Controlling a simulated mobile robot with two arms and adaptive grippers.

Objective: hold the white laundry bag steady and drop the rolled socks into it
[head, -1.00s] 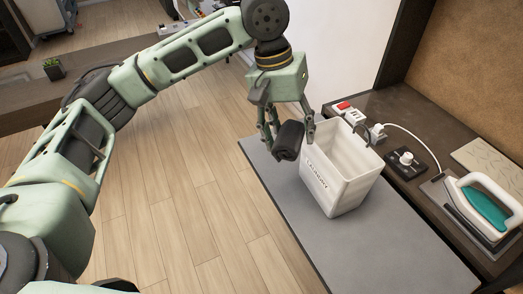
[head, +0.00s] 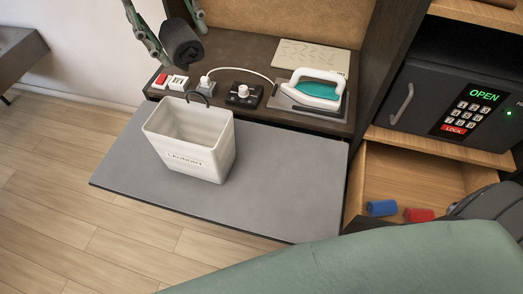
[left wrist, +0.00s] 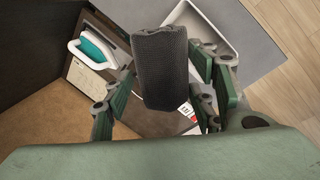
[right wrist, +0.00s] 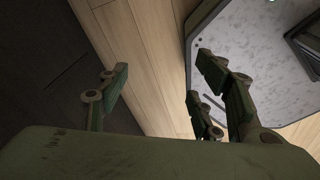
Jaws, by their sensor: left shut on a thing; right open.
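The white laundry bag (head: 190,157) looks like a stiff, open-topped bin marked LAUNDRY. It stands upright on the grey pull-out surface and looks empty. My left gripper (head: 183,44) is shut on the dark grey rolled socks (head: 181,42), behind the bag at the top of the head view. In the left wrist view the socks (left wrist: 160,68) lie between the fingers and cover part of the bag (left wrist: 190,17). My right gripper (right wrist: 163,78) is open and empty in the right wrist view, over wooden floor, away from the bag.
The grey surface (head: 280,185) is clear right of the bag. Behind it, a dark shelf holds a red-and-white switch block (head: 161,80), a plug with a white cord, a black knob box (head: 244,94) and an iron (head: 316,90). A safe (head: 445,105) and open drawer are at right.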

